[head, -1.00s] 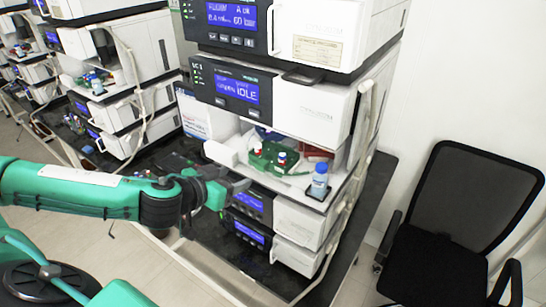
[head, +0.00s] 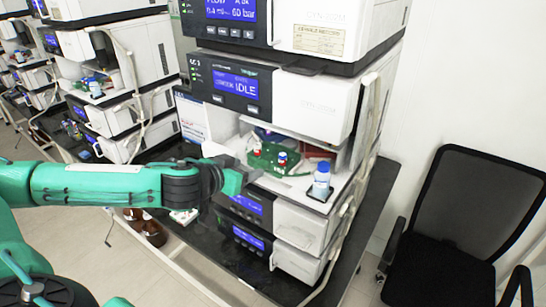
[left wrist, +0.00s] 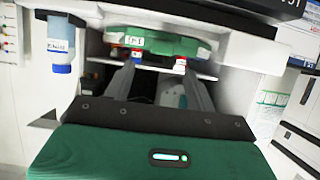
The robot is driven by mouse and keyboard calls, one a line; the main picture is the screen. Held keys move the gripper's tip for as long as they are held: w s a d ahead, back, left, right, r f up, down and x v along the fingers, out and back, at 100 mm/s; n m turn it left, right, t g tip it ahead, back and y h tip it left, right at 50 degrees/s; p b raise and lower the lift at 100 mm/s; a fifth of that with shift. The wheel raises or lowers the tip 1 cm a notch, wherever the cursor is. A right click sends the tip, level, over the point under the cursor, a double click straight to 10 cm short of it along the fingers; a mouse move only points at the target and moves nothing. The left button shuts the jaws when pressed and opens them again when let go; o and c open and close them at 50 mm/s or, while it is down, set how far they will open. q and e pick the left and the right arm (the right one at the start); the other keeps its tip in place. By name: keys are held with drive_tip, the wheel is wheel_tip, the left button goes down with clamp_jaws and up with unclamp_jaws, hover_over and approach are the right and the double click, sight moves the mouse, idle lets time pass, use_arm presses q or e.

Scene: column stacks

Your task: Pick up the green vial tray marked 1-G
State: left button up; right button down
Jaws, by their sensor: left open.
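The green vial tray (head: 268,160) sits in the open bay of the near instrument stack, with red- and blue-capped vials at its front. In the left wrist view the green tray (left wrist: 160,44) appears upside down, with a white label that seems to read 1-G. My left gripper (head: 250,172) is just in front of and left of the tray in the head view. In the left wrist view its two fingers (left wrist: 160,68) are spread and point at the tray's front, with nothing held. Contact with the tray cannot be told. My right gripper is not in view.
A blue-capped bottle (head: 321,181) stands at the bay's right front corner. A red tray (head: 316,153) lies behind right of the green one, and a dark blue item (head: 268,135) behind it. An instrument housing (head: 300,102) overhangs the bay. A black chair (head: 465,215) stands at right.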

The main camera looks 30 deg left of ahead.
sight(258, 166)
use_arm(q)
drive_tip(key=p+x, duration=0.3)
drive_tip(key=x, duration=0.3)
drive_tip(key=shift+a+f+p, duration=0.1)
drive_tip(key=shift+f+p, duration=0.05)
drive_tip(key=shift+p, duration=0.15)
drive_tip(key=shift+w+f, duration=0.25)
drive_tip(key=shift+w, duration=0.1)
drive_tip(key=shift+s, duration=0.1)
drive_tip(key=c, duration=1.1)
